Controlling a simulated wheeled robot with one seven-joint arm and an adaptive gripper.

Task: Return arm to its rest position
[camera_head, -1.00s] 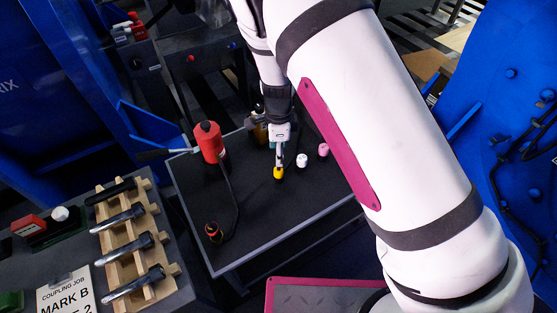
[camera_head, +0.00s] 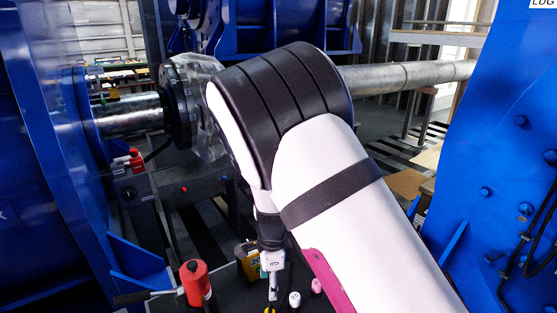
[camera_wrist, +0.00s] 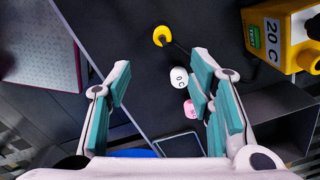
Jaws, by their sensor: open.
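My gripper (camera_head: 272,272) hangs at the end of my raised white arm, pointing down over the dark table. In the wrist view it is open (camera_wrist: 160,78), its teal finger pads wide apart with nothing held between them. A white cap marked 0 (camera_wrist: 179,78) and a pink cap (camera_wrist: 190,109) stand below on the dark tabletop, near the right finger. A yellow ring-shaped end (camera_wrist: 162,36) on a dark stem lies beyond the fingertips. My arm hides part of the table in the head view.
A red cylinder (camera_head: 196,284) with a lever stands left of my gripper. A yellow instrument reading 20 C (camera_wrist: 284,36) sits close on the right in the wrist view. A steel shaft (camera_head: 410,76) runs behind my arm. Blue housings (camera_head: 500,170) flank both sides.

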